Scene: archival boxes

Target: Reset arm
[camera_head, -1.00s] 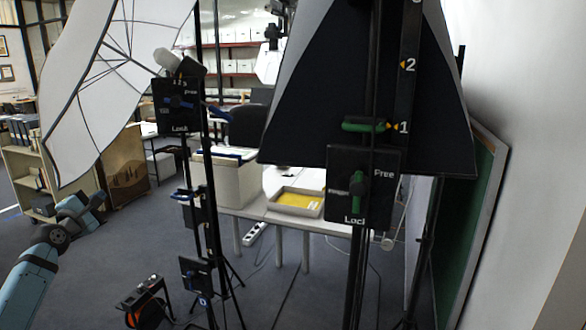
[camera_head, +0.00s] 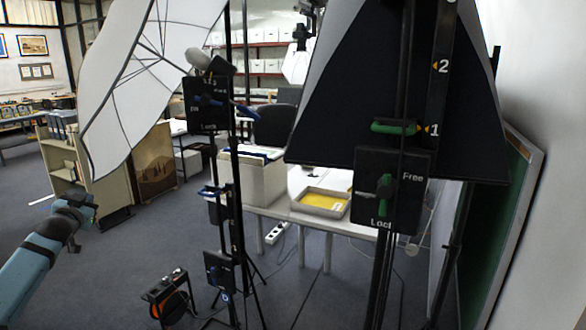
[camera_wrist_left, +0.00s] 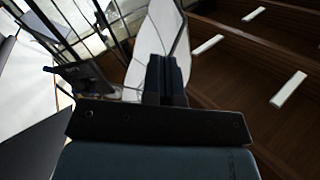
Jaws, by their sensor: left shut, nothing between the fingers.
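My left arm comes in from the lower left of the head view, blue with dark joints. Its gripper end (camera_head: 80,203) hangs in the air in front of the low shelf unit, small and partly hidden by its own wrist. In the left wrist view the dark fingers (camera_wrist_left: 166,80) stand together, shut with nothing between them. Behind them are a white umbrella panel (camera_wrist_left: 158,40) and a brown ceiling with light strips. My right gripper is in neither view.
A white umbrella (camera_head: 140,70) on a black stand (camera_head: 235,200) is at centre left. A dark softbox (camera_head: 390,110) on its stand is at right. A table with a yellow-bottomed tray (camera_head: 320,201) is behind. Floor between is open.

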